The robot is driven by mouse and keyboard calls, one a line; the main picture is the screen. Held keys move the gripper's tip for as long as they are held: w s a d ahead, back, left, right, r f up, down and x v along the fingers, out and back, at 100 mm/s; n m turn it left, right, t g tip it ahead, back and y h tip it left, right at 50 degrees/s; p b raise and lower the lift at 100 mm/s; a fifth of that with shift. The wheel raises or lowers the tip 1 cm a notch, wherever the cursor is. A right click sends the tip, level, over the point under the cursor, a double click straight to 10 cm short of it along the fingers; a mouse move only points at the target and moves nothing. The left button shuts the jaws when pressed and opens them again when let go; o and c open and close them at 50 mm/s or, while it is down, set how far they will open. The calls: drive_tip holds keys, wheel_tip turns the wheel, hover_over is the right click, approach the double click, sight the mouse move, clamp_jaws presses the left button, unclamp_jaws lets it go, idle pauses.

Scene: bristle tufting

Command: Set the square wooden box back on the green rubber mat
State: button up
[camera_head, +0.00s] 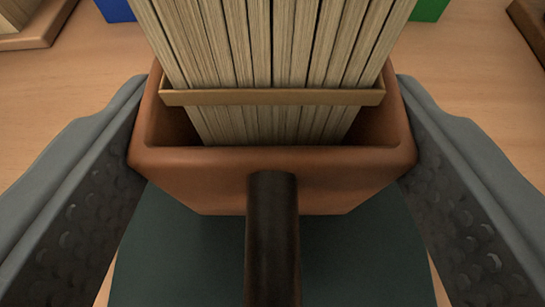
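The square wooden box (200,172) is reddish brown, open at the top, and in the middle of the view. A bundle of pale thin strips (265,45) stands in it, with a tan band (270,97) around them. My gripper (271,82) has one finger against the box's left side and one against its right, shut on it. The dark green rubber mat (190,260) shows below and in front of the box. Whether the box touches the mat or hangs above it, I cannot tell. A dark round bar (272,235) stands in front of the box and hides part of it.
A pale wooden table (70,95) lies around. At the far edge are a wooden tray (40,30) at left, a blue object (115,9), a green object (428,9) and a brown wooden piece (530,25) at right. The table beside the fingers looks clear.

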drive_tip(key=shift+f, duration=0.1)
drive_tip(key=o, duration=1.1)
drive_tip(key=shift+c, duration=0.2)
drive_tip(key=shift+r, duration=0.2)
drive_tip(key=shift+s+r, duration=0.1)
drive_tip(key=shift+s, duration=0.2)
drive_tip(key=v, duration=1.1)
drive_tip(key=shift+s, duration=0.2)
